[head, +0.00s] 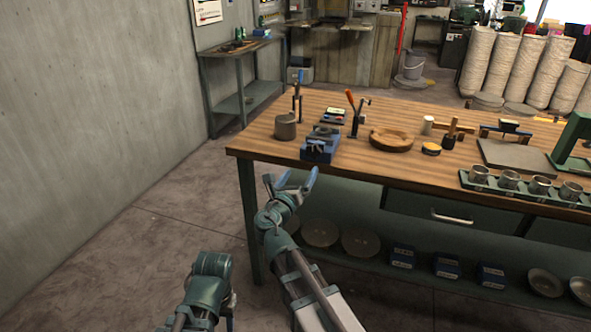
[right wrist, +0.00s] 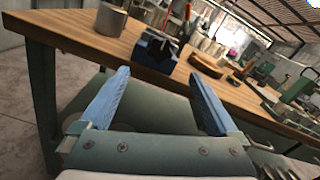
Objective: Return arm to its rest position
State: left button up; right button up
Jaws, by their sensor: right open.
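My right gripper (head: 290,183) is open and empty, with its two blue fingers spread apart. It is in front of the workbench's left front edge, over the floor side and apart from the bench. In the right wrist view the open fingers (right wrist: 158,78) point toward the bench, with nothing between them. A teal arm part of mine shows at the bottom of the head view, but no left gripper fingers are visible.
The wooden workbench (head: 260,140) holds a blue vise (head: 320,147), a grey cylinder (head: 285,127), a round wooden piece (head: 391,139) and a green tray of metal cups (head: 530,194). Plates and blue boxes sit on the lower shelf. Floor (head: 130,240) left of the bench is clear.

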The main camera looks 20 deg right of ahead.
pick_arm(q)
jog(key=shift+s+a, duration=0.15)
jog(key=shift+a, duration=0.15)
pick_arm(e)
jog(key=shift+s+a, duration=0.3)
jog(key=shift+s, duration=0.2)
